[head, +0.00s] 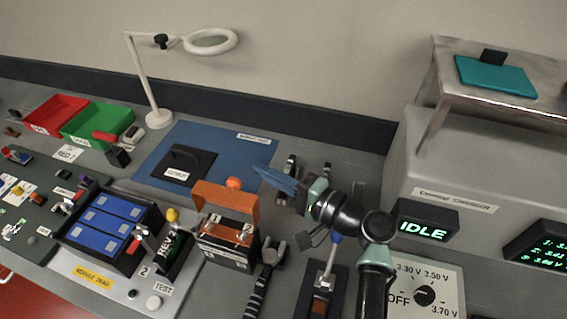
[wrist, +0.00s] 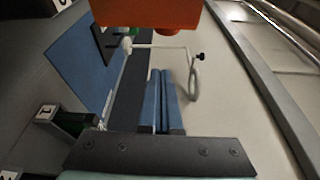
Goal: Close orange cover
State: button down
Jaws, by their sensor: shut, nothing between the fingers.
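The orange cover (head: 222,202) stands raised and open on a dark box (head: 226,243) with white labels 1 and 2, near the middle of the head view. An orange knob (head: 234,183) sits at its top edge. In the wrist view an orange part (wrist: 148,12), seemingly this cover, fills the top centre. My gripper (head: 258,170) has blue fingers, shut and empty, just right of and behind the knob in the head view. The shut fingers also show in the wrist view (wrist: 160,75), below the orange part. No contact is visible.
A blue mat (head: 155,150) with a black plate lies behind the box. A black-handled tool (head: 268,262) and a lever unit (head: 322,290) stand to its right. A blue module pack (head: 100,218) is at left. A white magnifier lamp (head: 150,80) stands at the back.

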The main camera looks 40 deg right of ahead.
aim_at(215, 187)
jog(key=shift+a+r+p, duration=0.15)
jog(key=shift+a+p, duration=1.1)
jog(key=shift+a, duration=0.75)
jog(key=shift+s+a+n+b, duration=0.25)
jog(key=shift+n+b, duration=0.45)
jog(key=shift+b, duration=0.75)
jog(key=a+n+b, duration=0.1)
jog(key=n+b, duration=0.1)
jog(key=b, duration=0.2)
jog(key=s+n+t+y+b, duration=0.1)
jog(key=n+b, duration=0.1)
jog(key=b, duration=0.2)
jog(key=a+n+b, duration=0.1)
jog(key=n+b, duration=0.1)
jog(key=b, duration=0.2)
jog(key=shift+s+a+r+n+t+y, duration=0.3)
jog(key=shift+s+r+y, duration=0.05)
jog(key=shift+s+y, duration=0.05)
jog(key=shift+s+a+r+b, duration=0.2)
jog(key=shift+s+a+b, duration=0.35)
jog(key=shift+b, duration=0.35)
jog(key=shift+s+a+f+b, duration=0.2)
jog(key=shift+s+a+b, duration=0.25)
jog(key=shift+a+b, duration=0.25)
